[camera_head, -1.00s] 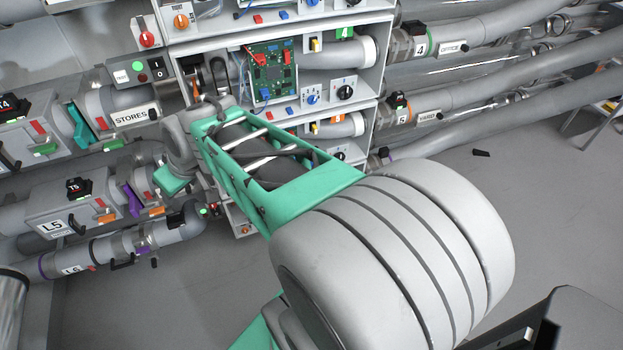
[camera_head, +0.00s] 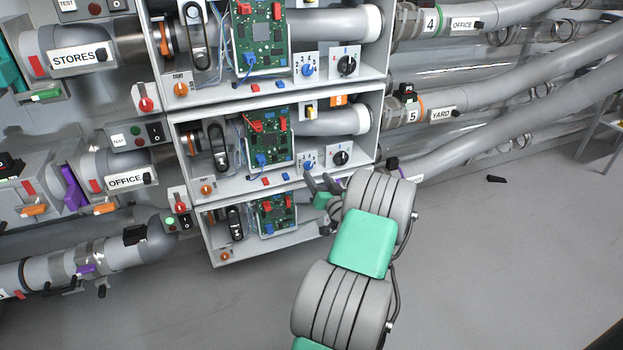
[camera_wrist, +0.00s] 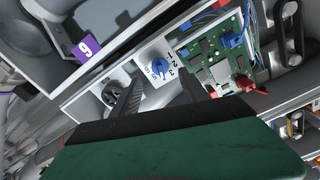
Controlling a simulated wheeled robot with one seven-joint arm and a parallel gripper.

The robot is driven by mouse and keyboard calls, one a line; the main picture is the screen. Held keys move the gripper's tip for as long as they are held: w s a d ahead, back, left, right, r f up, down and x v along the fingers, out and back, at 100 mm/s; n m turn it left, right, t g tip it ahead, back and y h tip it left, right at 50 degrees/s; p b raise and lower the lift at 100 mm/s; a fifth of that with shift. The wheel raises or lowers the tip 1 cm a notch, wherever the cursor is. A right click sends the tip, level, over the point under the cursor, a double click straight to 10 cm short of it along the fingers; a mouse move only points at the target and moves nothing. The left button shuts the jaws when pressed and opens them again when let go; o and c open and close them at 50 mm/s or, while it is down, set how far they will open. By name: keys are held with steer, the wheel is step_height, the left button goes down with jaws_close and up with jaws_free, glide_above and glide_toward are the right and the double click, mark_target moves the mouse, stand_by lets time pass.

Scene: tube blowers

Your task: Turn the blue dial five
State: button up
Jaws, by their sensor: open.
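A blue dial (camera_wrist: 158,68) sits on a white numbered plate in the wrist view, just beyond and between my fingers. My gripper (camera_wrist: 160,86) is open, one dark finger on each side of that view's line to the dial, with nothing between them. I cannot tell whether the fingers touch the plate. In the head view my gripper (camera_head: 322,183) is at the right side of the lowest shelf bay and hides that bay's dial. Other blue dials show in the middle bay (camera_head: 308,160) and the upper bay (camera_head: 307,70).
A black knob (camera_wrist: 113,95) is beside the blue dial. A green circuit board (camera_wrist: 215,55) with blue and red connectors is on its other side. A purple label 6 (camera_wrist: 88,48) is near. Shelf edges (camera_head: 275,180) run above my gripper.

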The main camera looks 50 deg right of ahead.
mark_target(310, 168)
steer(key=x, duration=0.5)
steer(key=shift+w+b, duration=0.15)
steer(key=shift+b, duration=0.25)
jaws_close()
